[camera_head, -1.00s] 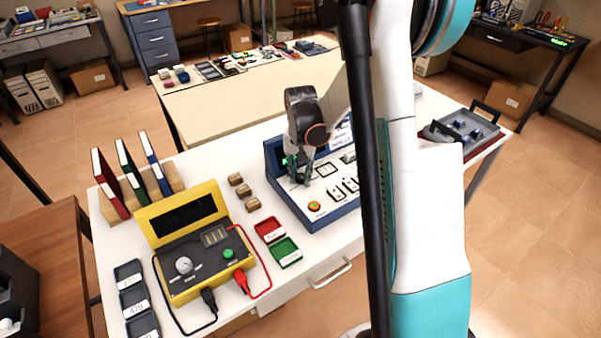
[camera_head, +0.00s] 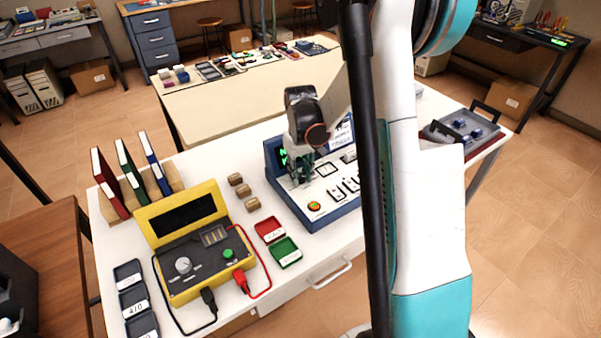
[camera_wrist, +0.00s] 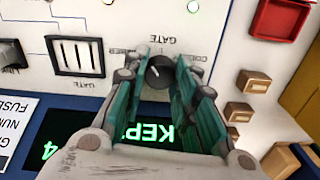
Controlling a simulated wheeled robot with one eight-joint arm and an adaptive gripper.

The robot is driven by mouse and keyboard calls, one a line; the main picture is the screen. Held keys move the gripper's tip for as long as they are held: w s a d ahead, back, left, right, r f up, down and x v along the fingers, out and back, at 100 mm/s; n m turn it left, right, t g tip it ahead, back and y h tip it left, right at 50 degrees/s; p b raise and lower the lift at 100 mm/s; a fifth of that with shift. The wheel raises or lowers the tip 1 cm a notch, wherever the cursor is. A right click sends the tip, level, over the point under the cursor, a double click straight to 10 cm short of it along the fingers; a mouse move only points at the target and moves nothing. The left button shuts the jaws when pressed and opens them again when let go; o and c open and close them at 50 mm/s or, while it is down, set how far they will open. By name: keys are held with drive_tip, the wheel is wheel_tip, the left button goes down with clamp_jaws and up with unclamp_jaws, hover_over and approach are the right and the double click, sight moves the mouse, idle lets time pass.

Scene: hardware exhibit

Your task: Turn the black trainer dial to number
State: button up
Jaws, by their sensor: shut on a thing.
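The black trainer dial (camera_wrist: 158,72) is a small round knob with a pale pointer mark on the white panel, seen upside down in the wrist view. Partly covered labels flank it: one ending in "MBER" on the left and one starting "CO" on the right. My gripper (camera_wrist: 164,64) has its green fingers on both sides of the dial and is shut on it. In the head view my gripper (camera_head: 299,182) reaches down onto the left part of the blue trainer console (camera_head: 330,217) and hides the dial. The console's screen (camera_wrist: 100,137) shows green text, partly covered by the fingers.
A yellow tester (camera_head: 205,278) with red and black leads stands left of the console. Wooden blocks (camera_head: 243,190), a red tray (camera_head: 269,229) and a green tray (camera_head: 286,251) lie between them. Binders (camera_head: 130,168) stand at the table's left. My arm blocks the console's right side.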

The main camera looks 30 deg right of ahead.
sight(300, 175)
drive_tip(key=shift+n, duration=0.7)
drive_tip(key=o, duration=1.1)
drive_tip(key=shift+r, duration=0.15)
wheel_tip(300, 175, up, 12)
drive_tip(key=shift+f, duration=0.15)
